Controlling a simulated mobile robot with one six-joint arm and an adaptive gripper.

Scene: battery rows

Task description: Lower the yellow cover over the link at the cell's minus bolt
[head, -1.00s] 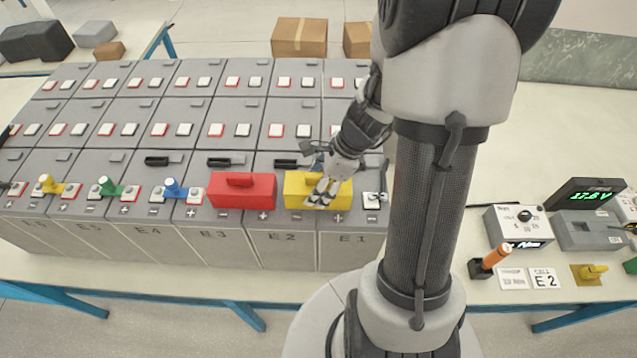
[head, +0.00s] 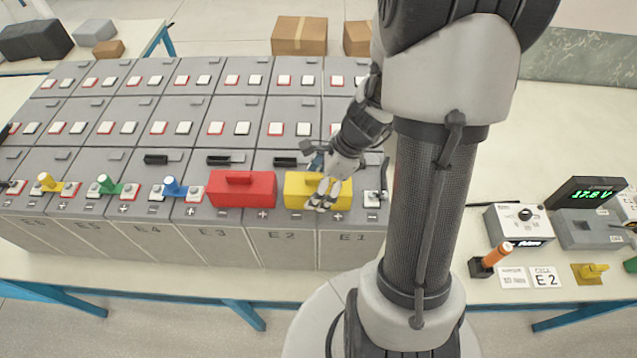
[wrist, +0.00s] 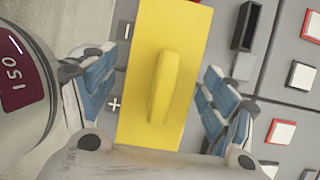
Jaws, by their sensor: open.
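The yellow cover (head: 341,190) is a box with a raised handle. It sits in the front row across the cells marked E2 and E1, right of the red cover (head: 224,194). The link and bolt beneath it are hidden. My gripper (head: 321,203) is at the cover, its fingertips in front of the cover's face. In the wrist view, my gripper (wrist: 157,88) is open, with one blue-padded finger on each side of the yellow cover (wrist: 180,28) and its handle. The fingers look apart from the handle. Plus and minus marks show beside the cover.
Blue (head: 176,188), green (head: 109,187) and yellow (head: 48,184) links stand on the front row to the left. An exposed bolt end (head: 373,197) lies just right of the cover. A meter (head: 517,226) and an orange-handled tool (head: 495,255) stand at the right.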

